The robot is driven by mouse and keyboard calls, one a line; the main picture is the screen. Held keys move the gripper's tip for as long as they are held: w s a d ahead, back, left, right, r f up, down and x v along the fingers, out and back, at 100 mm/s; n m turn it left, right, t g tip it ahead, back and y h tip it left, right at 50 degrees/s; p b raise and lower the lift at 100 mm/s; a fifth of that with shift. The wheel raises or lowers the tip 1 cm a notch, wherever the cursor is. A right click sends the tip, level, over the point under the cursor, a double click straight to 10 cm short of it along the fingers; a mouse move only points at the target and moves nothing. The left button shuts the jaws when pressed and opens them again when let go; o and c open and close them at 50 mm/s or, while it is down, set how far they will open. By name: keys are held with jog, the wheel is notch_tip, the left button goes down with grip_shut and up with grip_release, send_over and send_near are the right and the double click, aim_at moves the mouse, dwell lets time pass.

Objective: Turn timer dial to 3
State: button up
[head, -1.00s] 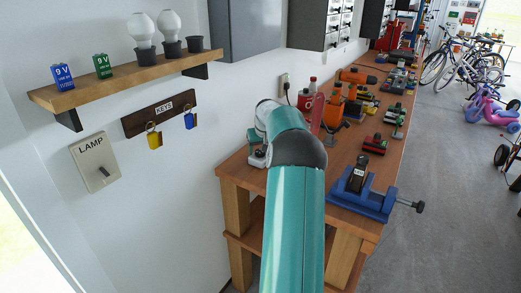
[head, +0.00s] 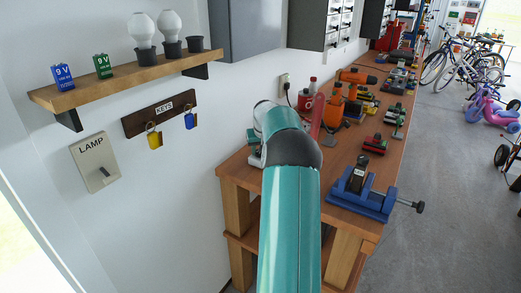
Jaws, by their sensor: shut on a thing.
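My teal arm (head: 290,215) reaches from the bottom of the head view toward the near left end of the workbench. My gripper is hidden behind the arm's dark elbow and teal upper link, so its fingers do not show. A small pale thing (head: 256,157) shows at the bench's near left corner beside the arm, mostly covered. I cannot tell whether it is the timer. No dial face or number is visible.
The wooden workbench (head: 343,207) runs back along the wall. A blue vise (head: 360,200) stands on its near right part, with several tools behind. Left on the wall are a lamp switch (head: 95,162), a key rack (head: 160,112) and a shelf (head: 130,77).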

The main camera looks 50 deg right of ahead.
jog(key=m, duration=0.2)
jog(key=m+g+h, duration=0.1)
jog(key=m, duration=0.2)
jog(key=shift+w+a+m+g, duration=0.15)
jog(key=shift+w+m+g, duration=0.15)
jog(key=shift+g, duration=0.1)
jog(key=m+g, duration=0.1)
jog(key=m, duration=0.1)
jog(key=m+g, duration=0.1)
jog(key=m, duration=0.2)
jog(key=shift+h, duration=0.3)
jog(key=shift+m, duration=0.3)
jog(key=o, duration=1)
jog(key=v, duration=1.3)
jog(key=shift+w+a+r, duration=0.1)
jog(key=shift+a+r, duration=0.05)
jog(key=shift+r, duration=0.25)
